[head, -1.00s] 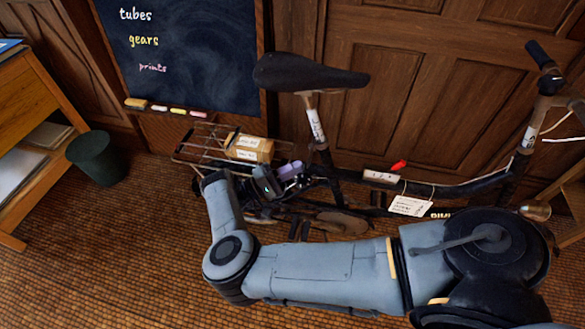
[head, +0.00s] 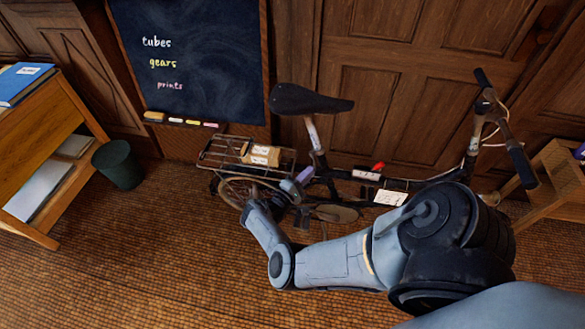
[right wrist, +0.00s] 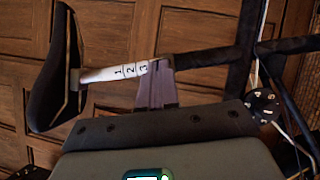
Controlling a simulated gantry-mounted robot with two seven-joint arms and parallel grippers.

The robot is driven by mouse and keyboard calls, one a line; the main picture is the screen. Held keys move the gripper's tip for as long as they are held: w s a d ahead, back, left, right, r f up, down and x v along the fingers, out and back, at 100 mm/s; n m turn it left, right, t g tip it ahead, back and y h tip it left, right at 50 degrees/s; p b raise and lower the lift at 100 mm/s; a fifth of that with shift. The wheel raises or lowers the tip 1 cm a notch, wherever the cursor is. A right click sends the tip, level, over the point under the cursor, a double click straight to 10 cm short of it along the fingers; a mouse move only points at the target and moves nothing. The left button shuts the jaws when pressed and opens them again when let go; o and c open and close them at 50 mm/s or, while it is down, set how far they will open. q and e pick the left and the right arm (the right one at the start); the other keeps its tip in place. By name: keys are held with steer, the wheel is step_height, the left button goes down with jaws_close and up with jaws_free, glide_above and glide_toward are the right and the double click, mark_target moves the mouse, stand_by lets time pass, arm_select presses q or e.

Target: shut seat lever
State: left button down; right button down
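A bicycle with a black saddle (head: 311,99) stands by the panelled door. I cannot make out the seat lever itself; the area at the foot of the post is partly hidden by my gripper. My right gripper (head: 304,176) is beside the foot of the seat post, with purplish fingers together. In the right wrist view the fingers (right wrist: 156,88) overlap the post's lower end; contact is unclear. My left gripper is out of view.
A red lever (head: 378,166) sits on the bicycle's frame beside a white label. A rear rack carries a tan parcel (head: 261,155). A bin (head: 118,165) and wooden desk (head: 45,130) are left, a wooden stand (head: 560,180) right. The front floor is clear left of my arm.

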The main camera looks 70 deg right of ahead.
steer(key=s+d+r+n+t+y+p, duration=0.2)
steer(key=s+d+n+t+p, duration=0.35)
steer(key=t+p, duration=0.9)
steer(key=s+a+r+n+g+p, duration=0.1)
steer(key=s+a+n+p, duration=0.2)
steer(key=a, duration=1.1)
steer(key=shift+s+g+p, duration=0.35)
steer(key=shift+s, duration=0.25)
